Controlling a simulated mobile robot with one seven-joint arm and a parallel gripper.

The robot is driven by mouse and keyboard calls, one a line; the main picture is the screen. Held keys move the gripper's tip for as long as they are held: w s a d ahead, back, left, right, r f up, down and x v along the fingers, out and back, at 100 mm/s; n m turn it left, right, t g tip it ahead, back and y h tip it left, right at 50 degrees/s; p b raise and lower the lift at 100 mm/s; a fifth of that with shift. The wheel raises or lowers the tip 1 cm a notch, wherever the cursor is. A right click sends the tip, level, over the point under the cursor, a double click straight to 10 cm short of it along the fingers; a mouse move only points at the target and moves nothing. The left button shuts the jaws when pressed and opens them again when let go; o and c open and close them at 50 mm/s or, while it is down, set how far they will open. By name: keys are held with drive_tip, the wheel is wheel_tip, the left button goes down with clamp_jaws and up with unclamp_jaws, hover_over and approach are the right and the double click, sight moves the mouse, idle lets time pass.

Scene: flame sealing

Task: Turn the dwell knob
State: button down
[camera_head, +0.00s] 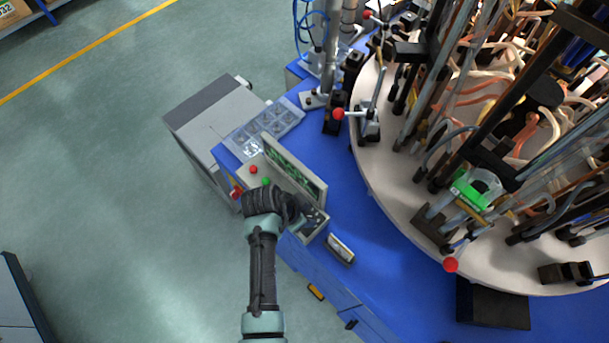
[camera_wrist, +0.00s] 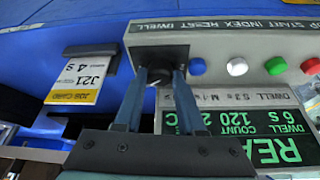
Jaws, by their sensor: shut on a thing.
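The dwell knob (camera_wrist: 160,76) is black and sits at the DWELL end of the control panel (camera_wrist: 235,45) in the wrist view. My gripper (camera_wrist: 159,72) is shut on it, with one finger on each side. The fingers and a dark mount hide part of the knob; its pointer cannot be made out. The upside-down display (camera_wrist: 240,125) reads DWELL 6 s and COUNT 120, with larger green letters partly cut off. In the head view my gripper (camera_head: 296,212) is over the control box (camera_head: 315,232) and hides the knob.
Blue, white, green and red buttons (camera_wrist: 237,67) line the panel beside the knob. A large round machine table (camera_head: 385,185) with tubes and burners stands right. Open floor (camera_head: 110,200) lies left.

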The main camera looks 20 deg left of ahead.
drive_tip(key=shift+n, duration=0.3)
drive_tip(key=n+y+p, duration=0.1)
drive_tip(key=n, duration=0.1)
drive_tip(key=n+y+p, duration=0.1)
drive_tip(key=n, duration=0.1)
drive_tip(key=shift+d+r+n+t, duration=0.2)
drive_tip(key=shift+n+t, duration=0.1)
drive_tip(key=shift+t, duration=0.1)
drive_tip(key=n+y, duration=0.1)
drive_tip(key=n, duration=0.1)
drive_tip(key=n+y+p, duration=0.1)
drive_tip(key=n, duration=0.2)
drive_tip(key=shift+d+f+p, duration=0.15)
drive_tip(key=shift+p, duration=0.15)
drive_tip(key=n+g+y, duration=0.1)
drive_tip(key=n, duration=0.2)
drive_tip(key=n+b, duration=0.1)
drive_tip(key=n, duration=0.2)
drive_tip(key=shift+w+d+f+g+y, duration=0.1)
drive_tip(key=shift+w+d+g+y, duration=0.1)
drive_tip(key=shift+g+y, duration=0.2)
drive_tip(key=n+g+b, duration=0.1)
drive_tip(key=n, duration=0.1)
drive_tip(key=n+b, duration=0.2)
drive_tip(key=n, duration=0.1)
drive_tip(key=shift+w+g+y, duration=0.1)
drive_tip(key=shift+g+y, duration=0.3)
drive_tip(key=c, duration=0.8)
unclamp_jaws()
drive_tip(key=shift+o, duration=0.2)
